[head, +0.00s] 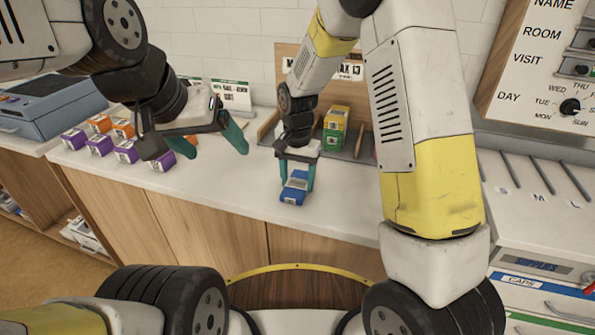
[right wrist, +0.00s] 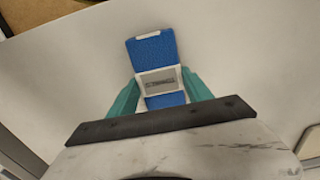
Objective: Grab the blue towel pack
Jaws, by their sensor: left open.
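The blue towel pack (head: 293,188), blue with a white band and label, is at the counter's front part in the head view. It also shows in the right wrist view (right wrist: 153,50). My right gripper (head: 298,182) points down over it, with a teal finger against each side, shut on the pack. I cannot tell whether the pack touches the counter. My left gripper (head: 203,150) is open and empty above the counter, left of the pack, near the purple boxes.
Several purple boxes (head: 98,145) and orange boxes (head: 99,124) stand on the left of the white counter (head: 240,190), beside a blue-grey machine (head: 45,105). Yellow and green packs (head: 336,125) stand in a wooden rack behind my right gripper. A dial board (head: 540,70) stands at right.

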